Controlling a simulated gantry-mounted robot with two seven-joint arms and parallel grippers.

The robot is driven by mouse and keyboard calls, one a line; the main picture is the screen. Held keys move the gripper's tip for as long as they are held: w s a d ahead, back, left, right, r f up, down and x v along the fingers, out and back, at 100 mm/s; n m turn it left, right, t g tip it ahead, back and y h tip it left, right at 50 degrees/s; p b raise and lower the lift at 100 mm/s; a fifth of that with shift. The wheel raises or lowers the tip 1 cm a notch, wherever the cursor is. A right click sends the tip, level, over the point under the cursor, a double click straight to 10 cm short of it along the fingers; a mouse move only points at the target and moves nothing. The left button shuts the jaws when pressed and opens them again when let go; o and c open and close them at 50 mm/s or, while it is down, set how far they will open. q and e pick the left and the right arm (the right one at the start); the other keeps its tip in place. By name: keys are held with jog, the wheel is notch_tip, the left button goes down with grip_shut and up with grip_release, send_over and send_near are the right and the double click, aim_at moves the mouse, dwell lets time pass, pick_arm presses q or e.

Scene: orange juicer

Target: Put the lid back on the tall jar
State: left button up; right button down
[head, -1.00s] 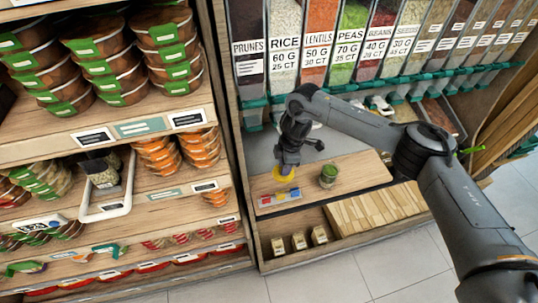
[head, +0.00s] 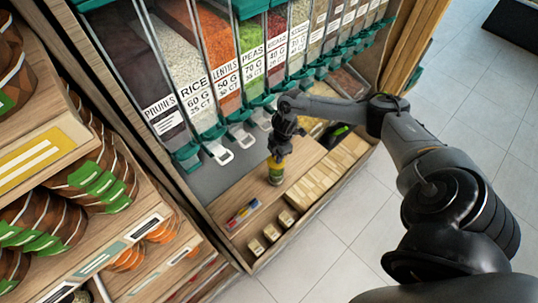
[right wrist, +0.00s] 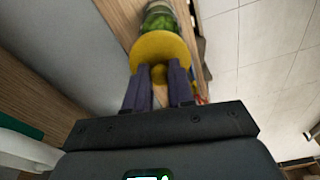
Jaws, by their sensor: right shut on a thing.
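The jar (head: 276,175) stands upright on the wooden counter (head: 228,203). It is clear with green contents, which also show in the right wrist view (right wrist: 160,20). My right gripper (head: 280,155) is directly above the jar, shut on the knob of the yellow lid (right wrist: 158,47). In the right wrist view the two dark fingers (right wrist: 159,78) pinch the knob, and the disc lies across the jar's top, hiding its rim. In the head view the lid is at or just above the jar's mouth; I cannot tell whether it is seated. My left gripper is not in view.
A small multicoloured box (head: 243,213) lies left of the jar on the counter. Dispensers with spouts (head: 218,150) stand behind it. Wooden blocks (head: 320,175) fill the lower front shelf. Shelves of packed tubs (head: 100,190) are at the left.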

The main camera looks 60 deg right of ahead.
jog(key=shift+s+f+b, duration=0.2)
jog(key=shift+f+b, duration=0.65)
jog(key=shift+f, duration=0.15)
notch_tip(320, 180, down, 3)
jog(key=b, duration=0.3)
jog(key=shift+r, duration=0.15)
jog(key=shift+f+b, duration=0.4)
jog(key=shift+f, duration=0.5)
jog(key=shift+r, duration=0.1)
jog(key=shift+p, duration=0.4)
dwell(0.6)
dwell(0.9)
jog(key=shift+f, duration=0.2)
